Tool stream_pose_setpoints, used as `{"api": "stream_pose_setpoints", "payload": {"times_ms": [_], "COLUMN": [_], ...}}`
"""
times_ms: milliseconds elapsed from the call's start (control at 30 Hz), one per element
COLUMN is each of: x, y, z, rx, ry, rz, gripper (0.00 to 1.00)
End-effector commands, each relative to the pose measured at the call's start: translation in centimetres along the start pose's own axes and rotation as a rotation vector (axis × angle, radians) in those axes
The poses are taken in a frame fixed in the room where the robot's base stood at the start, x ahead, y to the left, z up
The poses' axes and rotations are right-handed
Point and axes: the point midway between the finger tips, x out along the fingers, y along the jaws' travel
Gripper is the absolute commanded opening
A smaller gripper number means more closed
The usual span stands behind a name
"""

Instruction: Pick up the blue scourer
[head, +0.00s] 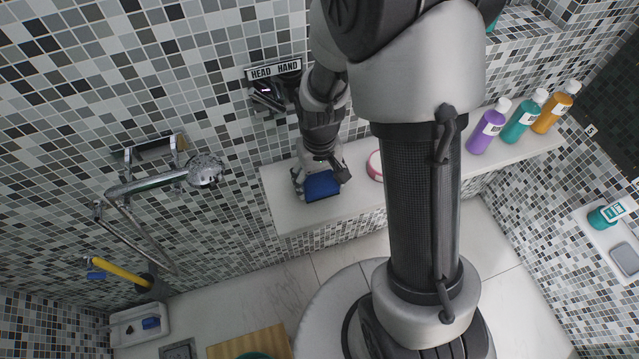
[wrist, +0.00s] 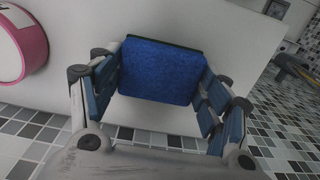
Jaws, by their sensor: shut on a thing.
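The blue scourer (head: 321,186) is a rectangular pad at the left part of the white ledge in the head view. In the wrist view the blue scourer (wrist: 162,71) fills the space between the fingers, with a dark green edge along its far side. My gripper (head: 320,183) is shut on it, one finger against each side. In the wrist view my gripper (wrist: 160,85) shows both blue-padded fingers touching the pad's left and right edges. I cannot tell whether the scourer rests on the ledge or is just above it.
A pink-rimmed round item (wrist: 22,45) stands close on the ledge (head: 285,213). Purple (head: 487,128), teal (head: 522,118) and amber (head: 553,108) bottles stand at the ledge's right end. A shower head (head: 205,171) and a "HEAD HAND" sign (head: 274,69) are on the tiled wall.

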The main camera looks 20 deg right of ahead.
Motion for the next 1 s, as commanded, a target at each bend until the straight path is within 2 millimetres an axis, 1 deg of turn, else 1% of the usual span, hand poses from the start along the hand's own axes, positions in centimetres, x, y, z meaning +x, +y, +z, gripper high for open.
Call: {"api": "stream_pose_setpoints", "payload": {"times_ms": [167, 267, 367, 467, 567, 800, 900, 1000], "x": [-0.1, -0.5, -1.4, -2.9, -5.1, -12.4, -14.9, -17.0], "y": [0.0, 0.0, 0.0, 0.0, 0.0, 0.0, 0.0, 0.0], "z": [0.0, 0.0, -0.1, -0.1, -0.1, -0.1, -0.1, -0.1], "rx": [0.0, 0.0, 0.0, 0.0, 0.0, 0.0, 0.0, 0.0], "ry": [0.0, 0.001, 0.002, 0.004, 0.005, 0.007, 0.005, 0.004], "rz": [0.0, 0.0, 0.0, 0.0, 0.0, 0.0, 0.0, 0.0], "gripper": [0.56, 0.56, 0.56, 0.56, 0.56, 0.56, 0.56, 0.56]}}
